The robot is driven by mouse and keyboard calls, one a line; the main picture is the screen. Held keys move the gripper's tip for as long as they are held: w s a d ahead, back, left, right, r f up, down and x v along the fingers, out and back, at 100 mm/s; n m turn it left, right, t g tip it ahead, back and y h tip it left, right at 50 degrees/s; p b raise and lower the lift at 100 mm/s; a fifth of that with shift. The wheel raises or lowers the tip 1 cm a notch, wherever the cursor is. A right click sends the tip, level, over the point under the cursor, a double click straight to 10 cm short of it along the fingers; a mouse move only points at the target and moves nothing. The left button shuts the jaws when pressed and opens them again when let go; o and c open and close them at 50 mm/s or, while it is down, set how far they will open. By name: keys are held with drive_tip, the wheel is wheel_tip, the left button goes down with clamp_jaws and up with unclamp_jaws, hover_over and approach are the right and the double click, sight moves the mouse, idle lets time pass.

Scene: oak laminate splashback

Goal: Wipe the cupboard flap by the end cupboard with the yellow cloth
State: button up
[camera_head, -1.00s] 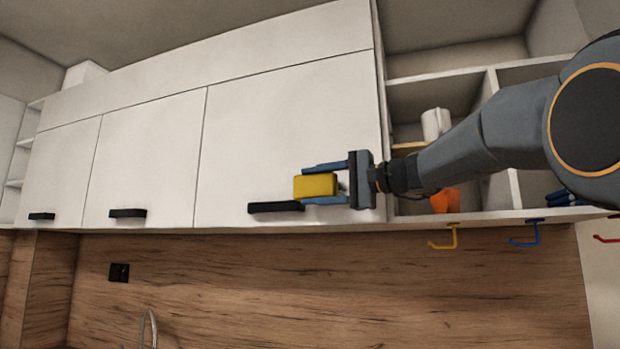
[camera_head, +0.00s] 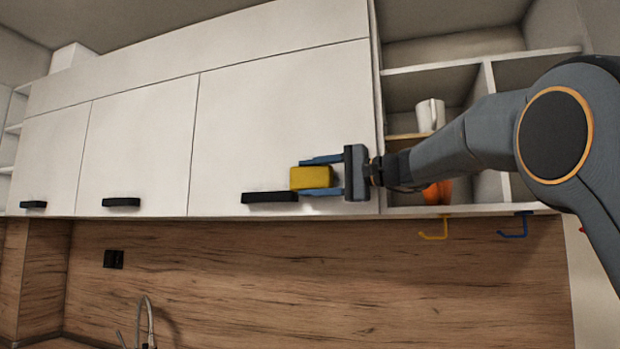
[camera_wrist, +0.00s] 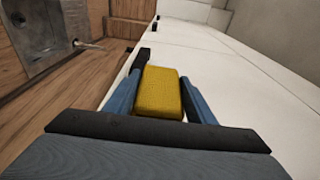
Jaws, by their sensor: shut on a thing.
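My gripper (camera_head: 316,176) is shut on the yellow cloth (camera_head: 311,178), a block-like folded piece. The wrist view shows the cloth (camera_wrist: 160,92) between the two blue fingers. It is in front of the lower right part of the rightmost cupboard flap (camera_head: 270,120), just above and right of that flap's black handle (camera_head: 270,197). The flap is white and looks shut. I cannot tell whether the cloth touches it. Open shelf compartments (camera_head: 488,100) adjoin the flap on the right.
Two more white flaps with black handles, a middle one (camera_head: 140,140) and a left one (camera_head: 50,155), continue leftward. A white mug (camera_head: 430,115) and an orange object (camera_head: 437,192) stand in the shelves. Yellow (camera_head: 434,231) and blue (camera_head: 513,227) hooks hang below. A tap (camera_head: 145,320) is low left.

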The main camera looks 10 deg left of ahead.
sight(332, 177)
drive_tip(key=shift+w+d+f, duration=0.2)
drive_tip(key=shift+w+f, duration=0.05)
drive_tip(key=shift+w, duration=0.05)
drive_tip(key=shift+w+d+b, duration=0.1)
drive_tip(key=shift+d+b, duration=0.55)
drive_tip(key=shift+d, duration=0.6)
drive_tip(key=shift+s+d+r+b, duration=0.1)
drive_tip(key=shift+s+d+b, duration=0.35)
drive_tip(key=shift+d, duration=0.25)
drive_tip(key=shift+b+v, duration=0.65)
drive_tip(key=shift+v, duration=1.05)
drive_tip(key=shift+w, duration=0.1)
drive_tip(key=shift+a, duration=0.1)
drive_tip(key=shift+a, duration=0.7)
drive_tip(key=shift+s+b+x, duration=0.1)
drive_tip(key=shift+s+x, duration=0.1)
drive_tip(key=shift+x, duration=0.8)
drive_tip(key=shift+s+b+x, duration=0.1)
drive_tip(key=shift+s+x, duration=0.1)
drive_tip(key=shift+x, duration=0.8)
drive_tip(key=shift+s+b+x, duration=0.1)
drive_tip(key=shift+s+x, duration=0.05)
drive_tip(key=shift+x, duration=0.85)
drive_tip(key=shift+a, duration=0.1)
